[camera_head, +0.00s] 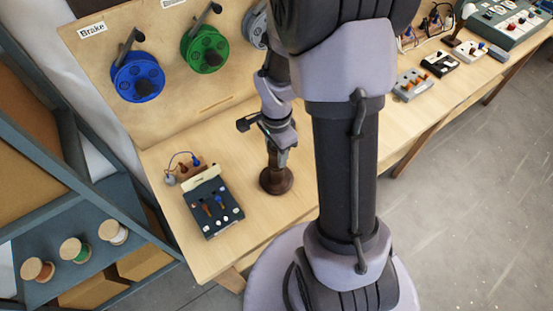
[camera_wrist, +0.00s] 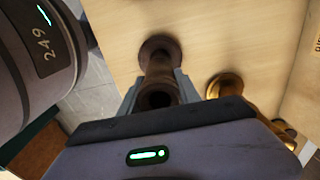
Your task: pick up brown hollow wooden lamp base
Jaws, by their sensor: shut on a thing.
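The brown wooden lamp base (camera_head: 276,181) stands upright at the table, with its round foot low and its stem rising into my gripper (camera_head: 278,147). In the wrist view the lamp base (camera_wrist: 158,52) shows a round foot and a stem with a dark hollow opening at its near end. My gripper (camera_wrist: 160,92) is shut on the stem, one finger on each side. I cannot tell whether the foot touches the tabletop.
A brass-coloured round piece (camera_wrist: 224,84) stands close to the right of the lamp base in the wrist view. A dark switch box (camera_head: 213,208) lies to the left on the wooden table (camera_head: 160,155). Blue (camera_head: 137,79) and green (camera_head: 204,50) spools hang on the backboard.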

